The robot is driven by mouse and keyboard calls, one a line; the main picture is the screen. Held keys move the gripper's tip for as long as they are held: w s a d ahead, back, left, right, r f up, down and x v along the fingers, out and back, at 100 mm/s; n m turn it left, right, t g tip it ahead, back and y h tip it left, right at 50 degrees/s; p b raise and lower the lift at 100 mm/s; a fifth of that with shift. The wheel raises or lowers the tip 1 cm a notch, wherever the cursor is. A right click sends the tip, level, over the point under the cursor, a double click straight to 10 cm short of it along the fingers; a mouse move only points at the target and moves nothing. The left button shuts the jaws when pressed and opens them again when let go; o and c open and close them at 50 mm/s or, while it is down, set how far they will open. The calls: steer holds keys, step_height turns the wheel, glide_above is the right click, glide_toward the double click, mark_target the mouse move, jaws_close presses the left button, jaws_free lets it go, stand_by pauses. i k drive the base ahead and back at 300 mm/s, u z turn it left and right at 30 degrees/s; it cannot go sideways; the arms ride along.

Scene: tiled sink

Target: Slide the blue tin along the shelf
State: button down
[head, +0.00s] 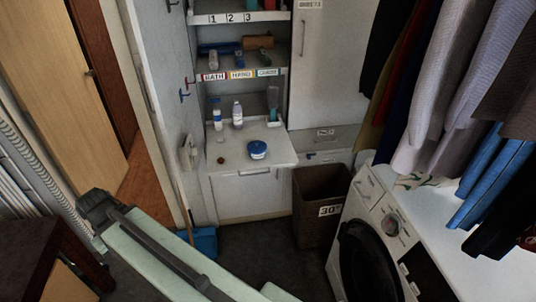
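The blue tin (258,151) is a low round container with a blue lid and a pale band. It sits on the white shelf (276,162), a worktop-like surface in the alcove, near its front edge and right of the middle. My pale green arm crosses the lower left of the head view, well apart from the tin. Its dark far end looks like a joint; I make out no gripper fingers, and nothing touches the tin.
Two bottles (238,115) stand behind the tin, with a teal-and-grey bottle (273,103) at the back right. A small brown round item (221,160) lies to its left. Below are a brown bin (313,185) and a washing machine (381,219). Clothes hang at the right.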

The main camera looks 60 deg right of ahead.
mark_target(255, 156)
steer(key=u, duration=1.6)
steer(key=i, duration=1.7)
steer(key=z, duration=4.25)
steer(key=i, duration=1.7)
steer(key=u, duration=0.1)
